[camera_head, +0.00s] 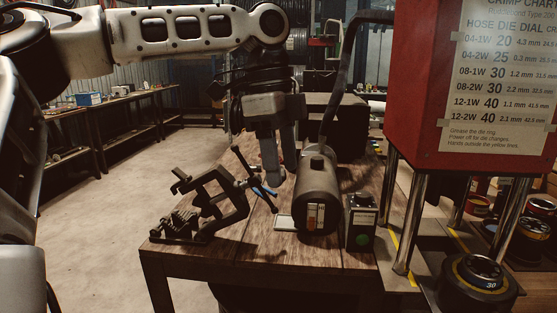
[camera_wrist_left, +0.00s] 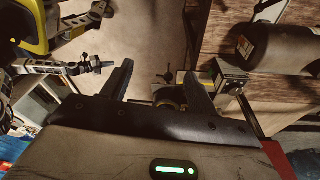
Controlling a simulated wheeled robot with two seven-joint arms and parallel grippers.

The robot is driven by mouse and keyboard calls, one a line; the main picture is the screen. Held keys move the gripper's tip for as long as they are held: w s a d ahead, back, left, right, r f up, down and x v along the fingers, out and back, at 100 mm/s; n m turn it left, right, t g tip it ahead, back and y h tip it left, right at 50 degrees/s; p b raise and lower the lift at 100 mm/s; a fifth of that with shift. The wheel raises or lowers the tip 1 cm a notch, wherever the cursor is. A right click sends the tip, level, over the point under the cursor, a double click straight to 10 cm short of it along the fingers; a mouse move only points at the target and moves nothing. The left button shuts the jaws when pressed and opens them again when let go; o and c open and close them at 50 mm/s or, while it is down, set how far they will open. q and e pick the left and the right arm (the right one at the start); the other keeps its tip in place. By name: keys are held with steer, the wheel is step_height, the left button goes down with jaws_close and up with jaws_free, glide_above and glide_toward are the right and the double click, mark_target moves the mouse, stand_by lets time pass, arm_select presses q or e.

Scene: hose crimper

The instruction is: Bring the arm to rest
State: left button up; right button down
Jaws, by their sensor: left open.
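My left arm (camera_head: 185,32) comes in from the upper left and bends down at its elbow. My left gripper (camera_head: 277,165) points down over the wooden bench (camera_head: 270,262), between a black clamp-like stand (camera_head: 215,205) and a dark cylinder (camera_head: 319,190). Its jaws are apart, and I see nothing between them. In the left wrist view both dark fingers of the gripper (camera_wrist_left: 158,74) are spread, with floor beyond them. A blue-and-black handle (camera_head: 262,189) shows close beside the fingertips; I cannot tell whether they touch. My right gripper is not in view.
The red crimper (camera_head: 415,75) with its chart (camera_head: 505,75) stands at the right on metal posts. A box with a green button (camera_head: 361,224) is beside the cylinder. A die marked 30 (camera_head: 482,272) sits at lower right. Open floor (camera_head: 90,220) lies left of the bench.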

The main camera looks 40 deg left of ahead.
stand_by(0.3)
arm_select(q)
steer(key=s+a+f+n+y, duration=0.1)
steer(key=s+a+f+n, duration=0.15)
steer(key=a+f, duration=0.5)
steer(key=s+a+f+n, duration=0.1)
steer(key=s+a+f, duration=0.2)
steer(key=a+f, duration=0.4)
steer(key=s+f+n+g+y, duration=0.1)
steer(key=s+f, duration=0.3)
steer(key=f, duration=0.4)
steer(key=s+f+n, duration=0.1)
steer(key=s+f, duration=0.4)
steer(key=f, duration=0.4)
steer(key=s+d+f+n, duration=0.2)
steer(key=s+d+f, duration=0.3)
steer(key=d+f, duration=0.45)
steer(key=d+r+n+t, duration=0.3)
steer(key=d+n+t, duration=0.15)
steer(key=d, duration=0.95)
steer(key=w+d+f+t+h, duration=0.2)
steer(key=w+d+f+t, duration=0.3)
steer(key=f, duration=0.4)
steer(key=shift+w+f+t+h, duration=0.3)
steer(key=shift+w+f+t, duration=0.1)
steer(key=shift+w+t, duration=0.25)
